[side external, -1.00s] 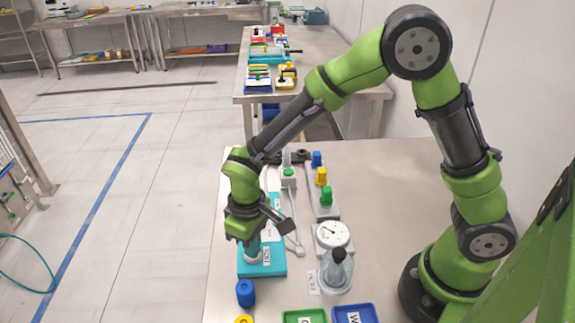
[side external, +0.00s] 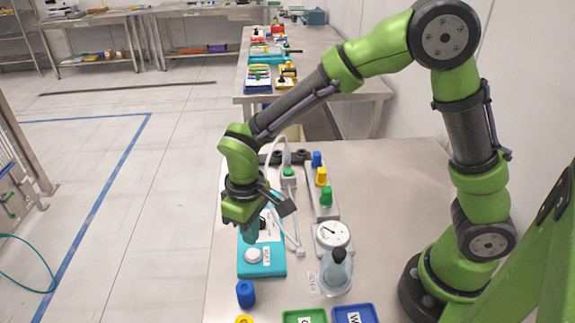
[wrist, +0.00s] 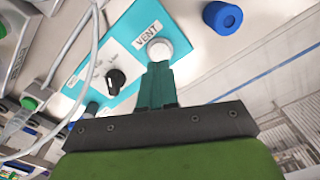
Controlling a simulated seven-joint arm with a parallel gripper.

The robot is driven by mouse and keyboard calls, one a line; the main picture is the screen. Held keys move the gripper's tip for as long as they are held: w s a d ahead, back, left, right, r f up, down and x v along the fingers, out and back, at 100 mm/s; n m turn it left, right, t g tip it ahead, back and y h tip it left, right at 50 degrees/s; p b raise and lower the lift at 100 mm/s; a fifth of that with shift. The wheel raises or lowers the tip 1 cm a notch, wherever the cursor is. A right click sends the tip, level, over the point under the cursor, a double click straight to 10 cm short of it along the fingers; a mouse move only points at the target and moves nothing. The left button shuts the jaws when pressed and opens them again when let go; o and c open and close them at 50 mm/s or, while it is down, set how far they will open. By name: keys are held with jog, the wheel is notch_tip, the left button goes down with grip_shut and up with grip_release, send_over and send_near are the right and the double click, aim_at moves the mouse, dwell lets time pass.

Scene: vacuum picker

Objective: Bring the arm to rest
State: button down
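My gripper (side external: 251,236) points down above the front part of a teal panel (side external: 264,272). Its teal fingers (wrist: 157,72) are together in the wrist view, with nothing seen between them. Just below the fingertips in the side view is a round white button (side external: 253,256), apart from them. In the wrist view the button (wrist: 160,50) sits beside a label reading VENT (wrist: 147,34). A black knob (wrist: 116,80) is on the same panel in the wrist view.
A blue cylinder (side external: 245,293) stands in front of the panel. A dial gauge (side external: 332,235), a clear black-topped vessel (side external: 336,275) and a strip with blue, yellow and green knobs (side external: 322,185) are to the right. Green (side external: 290,318) and blue trays (side external: 369,309) lie at the front.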

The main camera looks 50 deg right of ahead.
jog(key=shift+r, duration=0.85)
jog(key=shift+f, duration=0.1)
jog(key=shift+s+d, duration=0.15)
jog(key=shift+s, duration=0.5)
jog(key=s+d+r+m+t+y, duration=0.2)
jog(key=s+d+r+m+t, duration=0.5)
jog(key=s+d+r, duration=0.3)
jog(key=d+r, duration=0.3)
jog(key=r, duration=0.2)
jog(key=shift+d+r, duration=0.35)
jog(key=shift+d, duration=0.05)
